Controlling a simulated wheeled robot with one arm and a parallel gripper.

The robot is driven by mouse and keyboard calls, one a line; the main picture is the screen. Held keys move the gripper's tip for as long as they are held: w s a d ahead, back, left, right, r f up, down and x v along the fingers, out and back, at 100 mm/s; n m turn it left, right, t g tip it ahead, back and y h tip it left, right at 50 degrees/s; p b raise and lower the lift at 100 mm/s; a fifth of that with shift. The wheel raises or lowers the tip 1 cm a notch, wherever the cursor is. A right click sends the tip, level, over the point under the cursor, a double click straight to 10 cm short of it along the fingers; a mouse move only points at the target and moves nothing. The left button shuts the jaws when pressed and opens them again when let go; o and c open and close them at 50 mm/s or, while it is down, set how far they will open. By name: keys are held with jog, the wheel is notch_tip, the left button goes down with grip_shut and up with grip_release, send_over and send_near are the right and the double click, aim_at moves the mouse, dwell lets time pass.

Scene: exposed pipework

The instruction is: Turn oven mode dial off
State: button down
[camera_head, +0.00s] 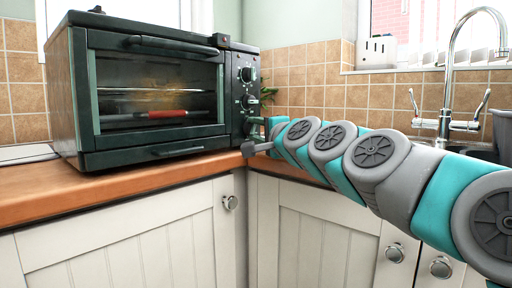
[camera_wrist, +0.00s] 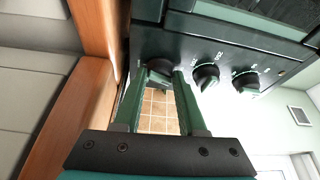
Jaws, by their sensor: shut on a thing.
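A dark green toaster oven (camera_head: 150,90) stands on the wooden counter, its door closed. Its control panel on the right has three dials in a column. The top dial (camera_head: 247,75) and middle dial (camera_head: 248,101) show clearly. In the wrist view the middle dial (camera_wrist: 206,76) and top dial (camera_wrist: 245,81) are to the right of my gripper. My gripper (camera_wrist: 161,73) is shut on the lowest dial (camera_wrist: 159,66), one finger on each side. In the head view my gripper (camera_head: 257,138) partly hides that dial. I cannot read which dial sets the mode.
The wooden counter (camera_head: 110,188) runs under the oven, with white cabinets (camera_head: 120,240) below. A tiled wall (camera_head: 310,95) is behind. A chrome tap (camera_head: 446,90) stands at the right, behind my arm. An object with a red handle (camera_head: 168,114) is inside the oven.

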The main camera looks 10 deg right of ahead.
jog(key=shift+a+f+n+t+b, duration=0.1)
jog(key=shift+f+n+t+b, duration=0.1)
jog(key=shift+n+b, duration=0.45)
jog(key=shift+f+n+t+b, duration=0.1)
jog(key=shift+n+t+b, duration=0.1)
jog(key=shift+n+b, duration=0.4)
jog(key=shift+y+b, duration=0.3)
jog(key=shift+r, duration=0.15)
jog(key=shift+c, duration=2.4)
grip_release()
jog(key=shift+s, duration=0.1)
jog(key=v, duration=0.7)
jog(key=shift+s, duration=0.3)
